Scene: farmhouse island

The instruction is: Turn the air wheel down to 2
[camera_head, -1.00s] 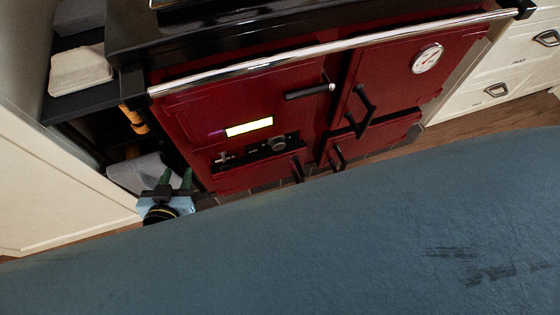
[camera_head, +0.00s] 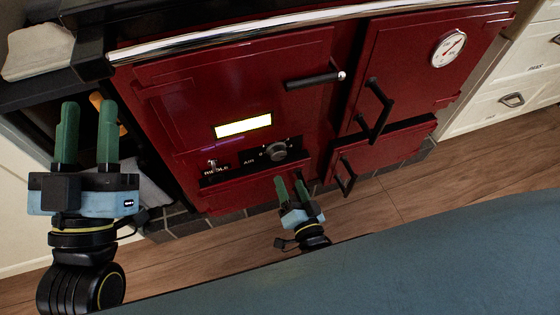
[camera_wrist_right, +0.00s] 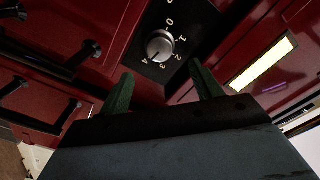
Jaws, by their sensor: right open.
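The air wheel (camera_head: 276,151) is a round grey knob on a black panel of the red range, beside the word AIR. In the right wrist view the air wheel (camera_wrist_right: 160,46) shows numbers from 0 to 4 around it; its exact setting is hard to tell. My right gripper (camera_head: 291,188) is open and empty, just below the wheel and apart from it. In the right wrist view its green fingers (camera_wrist_right: 160,76) stand apart, with the wheel beyond and between them. My left gripper (camera_head: 86,135) is open and empty at the left, in front of the range's left side.
The lit yellow window (camera_head: 243,126) and the RIDDLE control (camera_head: 213,167) are left of the wheel. Black door handles (camera_head: 376,108) stick out at the right. The blue-grey island top (camera_head: 400,260) fills the lower right. Wooden floor (camera_head: 400,195) lies between.

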